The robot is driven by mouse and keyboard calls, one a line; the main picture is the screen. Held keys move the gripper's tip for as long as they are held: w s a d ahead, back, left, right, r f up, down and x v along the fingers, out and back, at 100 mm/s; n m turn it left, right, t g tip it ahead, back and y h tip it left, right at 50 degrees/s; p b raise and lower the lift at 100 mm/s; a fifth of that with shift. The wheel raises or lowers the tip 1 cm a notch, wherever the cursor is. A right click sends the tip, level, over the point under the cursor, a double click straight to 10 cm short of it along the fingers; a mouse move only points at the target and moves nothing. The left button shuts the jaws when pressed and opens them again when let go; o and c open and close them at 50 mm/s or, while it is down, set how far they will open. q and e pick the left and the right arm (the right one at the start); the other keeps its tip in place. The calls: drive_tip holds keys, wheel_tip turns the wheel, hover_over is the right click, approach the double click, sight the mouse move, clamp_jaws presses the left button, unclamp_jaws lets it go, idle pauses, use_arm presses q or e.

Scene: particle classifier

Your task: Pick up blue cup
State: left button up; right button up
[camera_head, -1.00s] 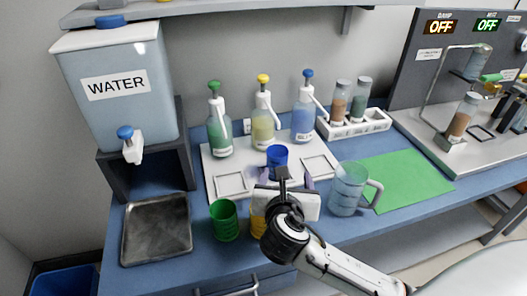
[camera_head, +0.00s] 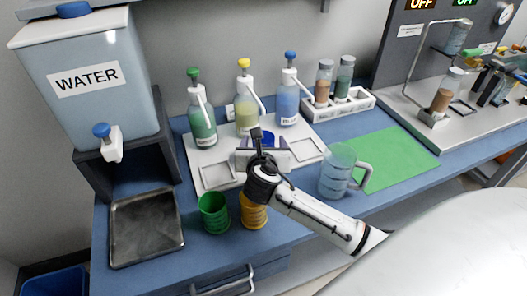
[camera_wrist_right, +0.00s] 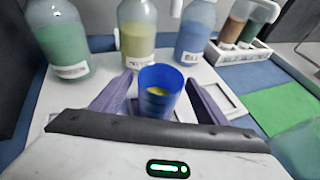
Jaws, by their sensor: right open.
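The blue cup (camera_head: 268,137) stands upright on the white dispenser tray, mostly hidden behind my right gripper in the head view. In the right wrist view, the blue cup (camera_wrist_right: 160,92) is between the two purple fingers, with something yellow inside. My right gripper (camera_wrist_right: 158,88) is open, with one finger on each side of the cup and visible gaps. My left gripper is not in view.
A green cup (camera_head: 213,213) and a yellow cup (camera_head: 254,210) stand nearer on the blue table. A clear pitcher (camera_head: 335,172) stands right of my arm. Green, yellow and blue pump bottles (camera_head: 201,120) stand behind the cup. A green mat (camera_head: 395,160) lies clear at right.

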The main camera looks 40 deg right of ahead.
drive_tip(key=shift+w, duration=0.1)
drive_tip(key=c, duration=1.1)
drive_tip(key=shift+c, duration=1.3)
drive_tip(key=shift+r, duration=0.1)
